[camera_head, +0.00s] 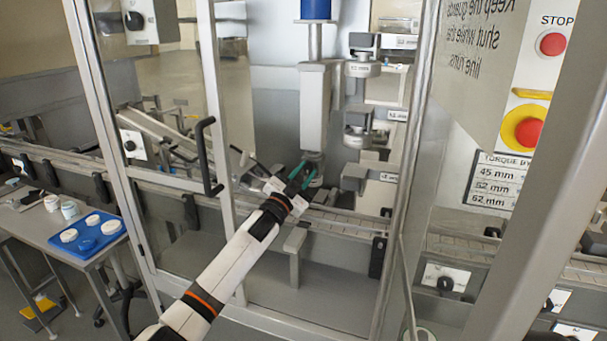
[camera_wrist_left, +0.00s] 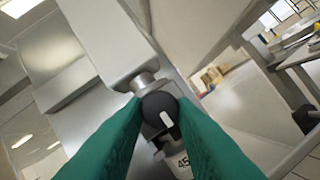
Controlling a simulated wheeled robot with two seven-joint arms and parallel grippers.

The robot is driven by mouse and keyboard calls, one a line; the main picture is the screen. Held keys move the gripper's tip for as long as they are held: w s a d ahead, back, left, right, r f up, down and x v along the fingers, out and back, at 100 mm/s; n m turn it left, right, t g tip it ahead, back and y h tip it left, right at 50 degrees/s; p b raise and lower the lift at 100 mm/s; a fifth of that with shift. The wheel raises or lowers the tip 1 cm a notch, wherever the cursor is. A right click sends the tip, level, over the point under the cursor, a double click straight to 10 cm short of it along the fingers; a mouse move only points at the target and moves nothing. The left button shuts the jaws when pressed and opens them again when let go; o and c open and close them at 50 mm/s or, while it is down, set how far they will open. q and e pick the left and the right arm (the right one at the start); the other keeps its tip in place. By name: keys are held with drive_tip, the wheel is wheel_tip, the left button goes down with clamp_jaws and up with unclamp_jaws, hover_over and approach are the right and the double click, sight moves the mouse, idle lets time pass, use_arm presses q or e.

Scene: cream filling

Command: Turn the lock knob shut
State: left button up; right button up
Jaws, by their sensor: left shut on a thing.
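The lock knob (camera_wrist_left: 160,103) is round and black with a white pointer mark that points down and slightly right in the left wrist view. It sits below a metal collar on a grey housing (camera_head: 315,105). My left gripper, with green fingers (camera_head: 302,172), reaches through the open guard to the base of this housing. In the left wrist view its fingertips (camera_wrist_left: 160,112) lie on both sides of the knob, shut on it. In the head view the knob is hidden by the fingers. My right gripper is not in view.
Guard frame posts (camera_head: 402,170) stand right of my left arm, and a framed door with a black handle (camera_head: 207,155) stands left. Spare heads (camera_head: 362,68) hang right of the housing. A conveyor (camera_head: 345,222) runs below.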

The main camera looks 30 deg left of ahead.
use_arm(q)
drive_tip(key=shift+r, duration=0.35)
drive_tip(key=o, duration=0.8)
drive_tip(key=shift+c, duration=0.2)
drive_tip(key=shift+o, duration=1.2)
drive_tip(key=shift+w+f, duration=0.15)
drive_tip(key=shift+f, duration=0.1)
drive_tip(key=b+v, duration=0.2)
drive_tip(key=v, duration=1)
drive_tip(key=shift+f, duration=0.1)
